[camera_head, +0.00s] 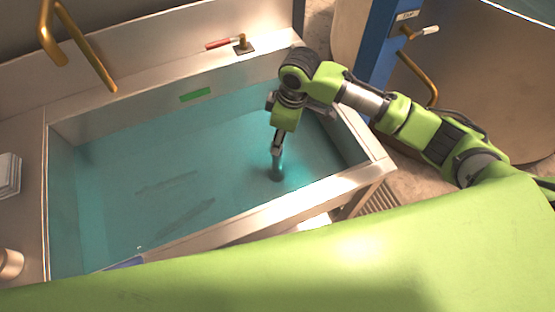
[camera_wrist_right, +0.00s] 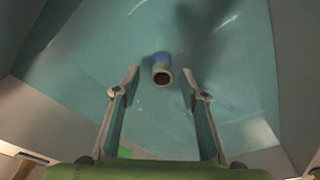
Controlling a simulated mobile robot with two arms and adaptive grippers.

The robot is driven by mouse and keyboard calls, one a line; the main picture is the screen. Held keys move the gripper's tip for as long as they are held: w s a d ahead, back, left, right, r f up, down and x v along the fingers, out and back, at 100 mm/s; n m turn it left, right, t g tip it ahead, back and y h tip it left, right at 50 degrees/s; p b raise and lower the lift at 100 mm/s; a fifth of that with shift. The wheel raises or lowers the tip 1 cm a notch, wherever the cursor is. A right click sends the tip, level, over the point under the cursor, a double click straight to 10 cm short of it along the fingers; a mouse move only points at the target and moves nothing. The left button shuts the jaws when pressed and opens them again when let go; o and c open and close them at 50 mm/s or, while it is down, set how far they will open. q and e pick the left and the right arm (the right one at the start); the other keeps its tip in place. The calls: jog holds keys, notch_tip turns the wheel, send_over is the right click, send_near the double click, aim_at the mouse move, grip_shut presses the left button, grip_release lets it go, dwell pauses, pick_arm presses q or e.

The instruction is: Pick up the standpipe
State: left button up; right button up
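The standpipe is a short upright tube with a grey open top and a blue band, standing in the water-filled sink (camera_head: 130,165). In the right wrist view the standpipe (camera_wrist_right: 161,63) lies beyond my right gripper's fingertips, roughly centred between them. My right gripper (camera_wrist_right: 164,82) is open and empty, its two fingers apart on either side. In the head view my right gripper (camera_head: 278,148) points down into the right part of the sink, above the dark standpipe (camera_head: 277,172); whether they touch is unclear. My left gripper is out of view.
The sink's metal rim (camera_head: 290,205) runs close to my right arm. A red-handled valve (camera_head: 225,43) sits on the back ledge, and a brass pipe (camera_head: 85,50) rises at the left. A green patch (camera_head: 195,95) marks the back wall. The sink's left side is open water.

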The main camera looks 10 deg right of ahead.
aim_at(275, 159)
jog(key=shift+w+a+f+p, duration=0.1)
jog(key=shift+a+f+p, duration=0.1)
jog(key=shift+f, duration=1.75)
jog(key=shift+w+a+f+p, duration=0.15)
jog(key=shift+a+f, duration=0.1)
jog(key=shift+f, duration=1.7)
jog(key=shift+s+a+f+p, duration=0.1)
jog(key=shift+a+f+p, duration=0.1)
jog(key=shift+f, duration=1.75)
grip_shut()
